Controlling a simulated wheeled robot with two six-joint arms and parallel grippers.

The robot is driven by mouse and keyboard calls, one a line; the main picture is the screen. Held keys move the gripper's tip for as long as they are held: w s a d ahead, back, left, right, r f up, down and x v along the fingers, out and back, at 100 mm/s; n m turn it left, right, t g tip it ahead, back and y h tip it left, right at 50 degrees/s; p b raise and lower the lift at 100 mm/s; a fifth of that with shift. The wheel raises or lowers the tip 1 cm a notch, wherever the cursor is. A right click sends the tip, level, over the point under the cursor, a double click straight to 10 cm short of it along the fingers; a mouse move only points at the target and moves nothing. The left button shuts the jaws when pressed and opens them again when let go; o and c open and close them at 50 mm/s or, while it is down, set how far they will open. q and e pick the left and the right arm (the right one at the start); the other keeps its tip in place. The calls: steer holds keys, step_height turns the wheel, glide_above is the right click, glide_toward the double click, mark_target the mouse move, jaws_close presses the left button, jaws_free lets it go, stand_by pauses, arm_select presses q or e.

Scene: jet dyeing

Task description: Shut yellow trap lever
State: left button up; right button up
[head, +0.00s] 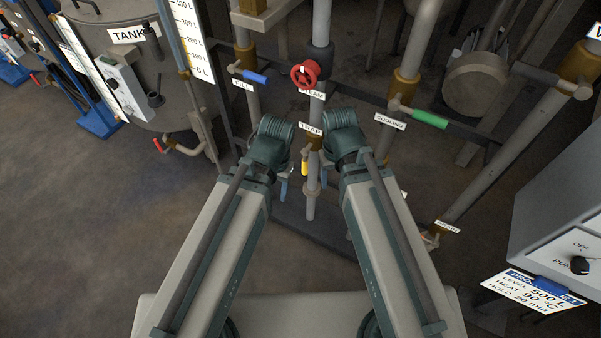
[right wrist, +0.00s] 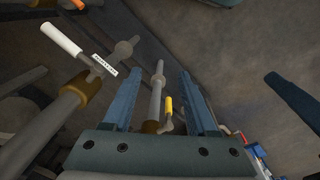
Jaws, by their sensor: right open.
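The yellow trap lever (head: 305,164) sits on a vertical pipe below the TRAP label (head: 311,129), between my two forearms in the head view. Its handle runs roughly along the pipe. In the right wrist view the yellow lever (right wrist: 169,108) shows between the blue fingers of my right gripper (right wrist: 162,76), near the right finger. That gripper is open and holds nothing; contact with the lever cannot be told. My left gripper (head: 284,184) is left of the lever, its fingers mostly hidden by its wrist.
A red steam handwheel (head: 305,74), a blue fill lever (head: 250,76) and a green cooling lever (head: 422,117) stand above on nearby pipes. A white lever (right wrist: 61,38) shows left in the wrist view. A grey control box (head: 560,225) stands right. Floor at left is clear.

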steer(key=w+d+f+m+t+b, duration=0.1)
steer(key=w+d+f+m+b, duration=0.15)
steer(key=w+f+b, duration=0.35)
arm_select(q)
step_height(320, 180, down, 7)
steer(key=shift+f, duration=0.2)
arm_select(e)
steer(key=w+a+n+t+y, duration=0.1)
steer(key=w+a+t, duration=0.2)
steer(key=w+a, duration=0.4)
steer(key=shift+w+a+r, duration=0.15)
steer(key=shift+w+a, duration=0.25)
steer(key=shift+a, duration=0.85)
arm_select(q)
steer(key=shift+f, duration=0.1)
